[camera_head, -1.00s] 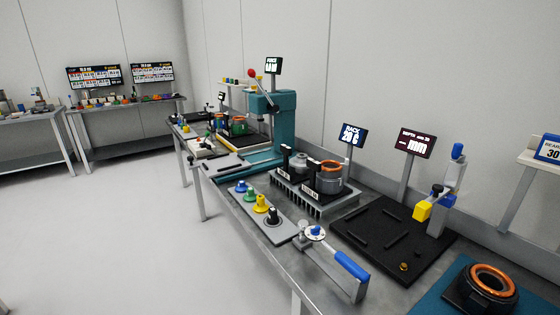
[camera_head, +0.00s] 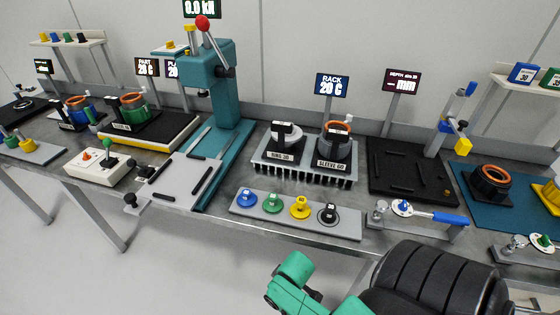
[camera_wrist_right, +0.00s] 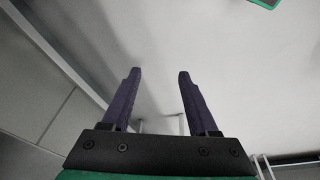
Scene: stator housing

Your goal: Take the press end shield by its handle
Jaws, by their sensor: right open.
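I cannot tell for certain which part is the press end shield. The teal press (camera_head: 212,85) stands behind the bench's middle-left, with a red ball on its lever. In front of it lies a light grey plate (camera_head: 182,182) with black bars, and a black knob (camera_head: 130,200) at its front left corner. A row of blue, green, yellow and black knobbed parts stands on a grey strip (camera_head: 340,222). My right gripper (camera_wrist_right: 160,73) is open and empty in the right wrist view, over pale floor. My left gripper is not in view.
A finned rack (camera_head: 303,172) holds two housings. To its right are a black mat (camera_head: 410,180) and a dark ring with copper (camera_head: 490,180) on a blue mat (camera_head: 510,217). A blue-handled tool (camera_head: 449,218) lies at the front edge. A control box (camera_head: 97,166) stands left.

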